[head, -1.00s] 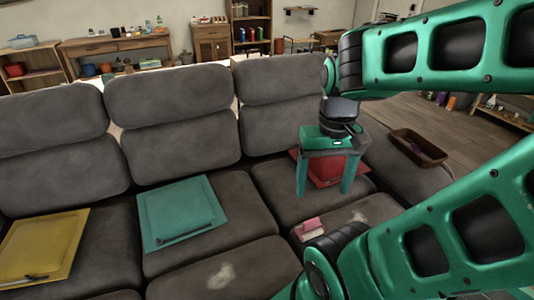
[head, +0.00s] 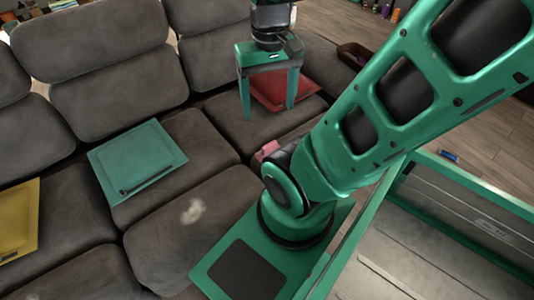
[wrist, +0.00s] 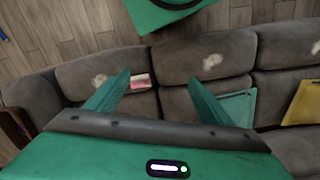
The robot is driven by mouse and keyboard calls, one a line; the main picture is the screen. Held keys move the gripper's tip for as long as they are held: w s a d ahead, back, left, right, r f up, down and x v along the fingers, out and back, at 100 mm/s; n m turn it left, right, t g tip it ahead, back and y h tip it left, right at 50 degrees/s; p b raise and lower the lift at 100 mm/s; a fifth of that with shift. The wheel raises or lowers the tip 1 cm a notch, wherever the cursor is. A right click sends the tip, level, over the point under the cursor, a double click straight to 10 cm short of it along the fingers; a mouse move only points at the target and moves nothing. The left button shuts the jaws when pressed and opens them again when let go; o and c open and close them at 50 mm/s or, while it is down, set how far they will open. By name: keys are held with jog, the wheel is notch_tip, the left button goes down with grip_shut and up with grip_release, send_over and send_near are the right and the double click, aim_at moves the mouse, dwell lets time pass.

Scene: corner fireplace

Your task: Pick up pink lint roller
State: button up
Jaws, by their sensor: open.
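The pink lint roller (head: 267,151) lies on the grey sofa's right seat, near its front edge. In the head view my arm hides part of it. In the wrist view the small pink and white roller (wrist: 140,81) lies on the seat, just right of the left fingertip in the picture. My gripper (head: 269,110) hangs over the same seat with its fingers pointing down, farther back than the roller. Its two fingers also show in the wrist view (wrist: 158,80), spread apart with nothing held between them.
A red flat piece (head: 282,90) lies on the seat behind my gripper. A teal flat piece (head: 138,160) and a yellow one (head: 20,225) lie on seats to the left. A brown tray (head: 353,53) is at the far right. Sofa backrests (head: 118,88) rise behind the seats.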

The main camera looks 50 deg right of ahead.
jog(key=shift+c, duration=0.5)
jog(key=shift+s+r, duration=0.15)
jog(key=shift+s, duration=0.25)
jog(key=c, duration=0.5)
jog(key=shift+d, duration=0.2)
jog(key=c, duration=0.3)
jog(key=m+y, duration=0.1)
jog(key=m, duration=1.3)
send_over(269, 144)
jog(key=d, duration=0.2)
notch_tip(269, 144, down, 31)
jog(key=shift+t, duration=0.3)
jog(key=shift+s+a+f, duration=0.1)
jog(key=shift+a+f, duration=0.1)
jog(key=shift+f, duration=0.65)
jog(key=shift+s+a+f, duration=0.15)
jog(key=shift+f, duration=0.7)
jog(key=shift+s+a+f, duration=0.1)
jog(key=shift+a+f, duration=0.1)
jog(key=shift+f, duration=0.65)
jog(key=shift+w+a+f, duration=0.1)
jog(key=shift+a+f, duration=0.05)
jog(key=shift+f, duration=0.7)
jog(key=shift+w+a+f, duration=0.1)
jog(key=shift+w+f, duration=0.05)
jog(key=shift+f, duration=0.7)
jog(key=shift+w+a+f, duration=0.1)
jog(key=shift+a+f, duration=0.05)
jog(key=shift+f, duration=0.7)
